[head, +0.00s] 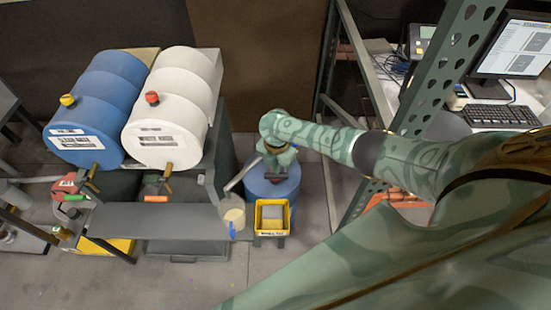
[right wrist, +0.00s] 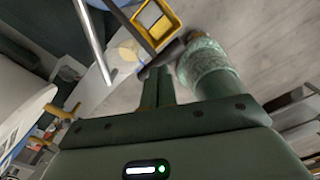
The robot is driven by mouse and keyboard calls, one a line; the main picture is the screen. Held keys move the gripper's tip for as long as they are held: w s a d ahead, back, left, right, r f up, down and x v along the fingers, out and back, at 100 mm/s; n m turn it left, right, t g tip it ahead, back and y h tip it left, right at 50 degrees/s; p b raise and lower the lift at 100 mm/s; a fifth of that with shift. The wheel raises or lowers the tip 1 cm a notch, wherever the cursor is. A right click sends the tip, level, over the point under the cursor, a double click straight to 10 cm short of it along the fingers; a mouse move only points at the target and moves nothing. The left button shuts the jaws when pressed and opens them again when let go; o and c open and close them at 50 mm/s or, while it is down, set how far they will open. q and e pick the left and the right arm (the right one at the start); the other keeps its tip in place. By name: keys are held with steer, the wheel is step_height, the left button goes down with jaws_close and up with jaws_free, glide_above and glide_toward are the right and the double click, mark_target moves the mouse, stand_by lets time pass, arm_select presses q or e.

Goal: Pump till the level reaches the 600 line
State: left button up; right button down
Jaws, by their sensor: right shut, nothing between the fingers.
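My right gripper (head: 276,172) is above the top of a blue drum (head: 287,188) in the head view. Its fingers (right wrist: 158,87) are shut with nothing between them, beside a dark bar (right wrist: 165,58) in the right wrist view; I cannot tell whether they touch it. A grey metal spout (head: 240,179) slants from the drum top toward a clear jug (head: 235,204). The jug has pale yellowish contents and a blue part low on it. It also shows in the right wrist view (right wrist: 128,51). Its level marks are too small to read. My left gripper is out of view.
A yellow bin (head: 258,229) stands just right of the jug. A blue tank (head: 92,110) and a white tank (head: 172,105) lie on a rack at the left. A steel upright (head: 450,65) and a desk with a monitor (head: 515,45) are at the right. Front floor is clear.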

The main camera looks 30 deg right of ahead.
step_height(320, 180, down, 15)
steer(key=b, duration=1.3)
step_height(320, 180, up, 15)
steer(key=p, duration=1.4)
steer(key=shift+r, duration=0.15)
steer(key=shift+f, duration=0.2)
step_height(320, 180, down, 15)
steer(key=b, duration=1.3)
step_height(320, 180, up, 15)
steer(key=p, duration=1.4)
steer(key=shift+r, duration=0.15)
